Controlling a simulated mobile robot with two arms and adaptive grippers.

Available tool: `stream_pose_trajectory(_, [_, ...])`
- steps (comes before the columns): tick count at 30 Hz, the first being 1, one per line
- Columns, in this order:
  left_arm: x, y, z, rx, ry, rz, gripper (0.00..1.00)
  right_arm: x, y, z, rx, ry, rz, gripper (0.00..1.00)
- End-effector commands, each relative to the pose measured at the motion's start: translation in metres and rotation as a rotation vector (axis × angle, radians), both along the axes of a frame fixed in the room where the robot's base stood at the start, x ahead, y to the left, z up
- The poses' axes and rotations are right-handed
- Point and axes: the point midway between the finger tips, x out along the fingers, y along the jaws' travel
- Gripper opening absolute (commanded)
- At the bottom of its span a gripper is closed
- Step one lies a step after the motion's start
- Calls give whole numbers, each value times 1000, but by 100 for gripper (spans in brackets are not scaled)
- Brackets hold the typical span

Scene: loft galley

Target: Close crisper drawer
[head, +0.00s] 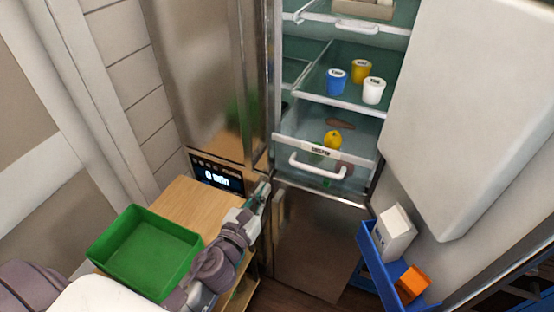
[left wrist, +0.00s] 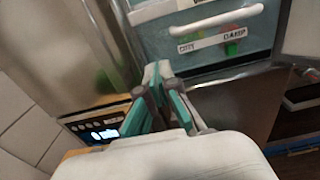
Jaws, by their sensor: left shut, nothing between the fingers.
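In the left wrist view the drawer's handle (left wrist: 216,24) is at the top, ahead of my gripper. My left gripper (head: 264,187) is shut and empty, below and left of the handle and apart from it. Its fingers also show in the left wrist view (left wrist: 158,75). How far the drawer is out is hard to tell. My right gripper is not seen.
The open fridge door (head: 470,110) stands at the right. Its blue door bin (head: 372,262) holds a white carton (head: 396,232) and an orange box (head: 412,284). A green bin (head: 146,252) sits on the wooden counter (head: 190,204) at the left. Cups stand on the shelf above the drawer.

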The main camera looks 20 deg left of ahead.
Motion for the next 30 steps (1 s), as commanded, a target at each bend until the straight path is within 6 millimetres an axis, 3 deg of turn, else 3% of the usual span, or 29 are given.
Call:
stream_pose_trajectory(9, [70,-2,3,-3,-1,2,0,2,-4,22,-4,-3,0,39])
stream_pose_trajectory(15, [101,-4,2,-6,1,1,0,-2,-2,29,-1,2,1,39])
stream_pose_trajectory(21, [114,-4,0,-4,2,1,0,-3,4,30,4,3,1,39])
stream_pose_trajectory(30, [115,-4,-1,-4,2,0,0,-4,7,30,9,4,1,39])
